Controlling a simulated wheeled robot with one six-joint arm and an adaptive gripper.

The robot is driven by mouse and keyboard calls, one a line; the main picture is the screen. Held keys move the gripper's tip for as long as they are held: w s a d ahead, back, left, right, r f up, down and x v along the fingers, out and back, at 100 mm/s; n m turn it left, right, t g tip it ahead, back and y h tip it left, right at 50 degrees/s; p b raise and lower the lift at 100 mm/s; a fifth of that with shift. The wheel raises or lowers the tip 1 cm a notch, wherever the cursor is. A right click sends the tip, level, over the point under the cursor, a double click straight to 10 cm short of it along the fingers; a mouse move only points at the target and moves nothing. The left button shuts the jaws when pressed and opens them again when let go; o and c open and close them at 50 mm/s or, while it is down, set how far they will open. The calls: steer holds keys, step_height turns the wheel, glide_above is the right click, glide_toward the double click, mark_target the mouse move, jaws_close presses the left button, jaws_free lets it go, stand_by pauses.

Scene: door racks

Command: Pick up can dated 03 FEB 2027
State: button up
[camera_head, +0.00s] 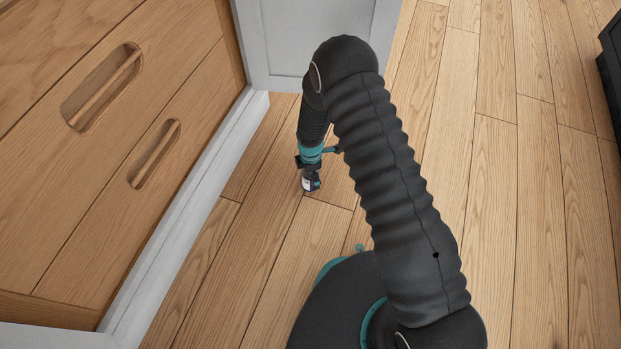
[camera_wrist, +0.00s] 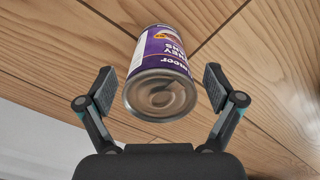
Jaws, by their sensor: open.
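A can with a purple and white label (camera_wrist: 160,62) shows in the wrist view, its bare metal end facing the camera. It lies between the two open fingers of my gripper (camera_wrist: 160,88), with a gap on each side. In the head view the can (camera_head: 307,184) is at the floor below my gripper (camera_head: 311,172), partly covered by it. No date can be read on the part of the can that shows.
A wooden drawer unit (camera_head: 120,110) with a white base edge (camera_head: 190,200) stands at the left. A white door panel (camera_head: 310,45) is behind my arm. A dark piece of furniture (camera_head: 610,65) is at the far right. The wooden floor (camera_head: 510,220) is clear at the right.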

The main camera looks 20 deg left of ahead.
steer(key=shift+f, duration=0.4)
steer(key=c, duration=1.5)
steer(key=shift+r, duration=0.1)
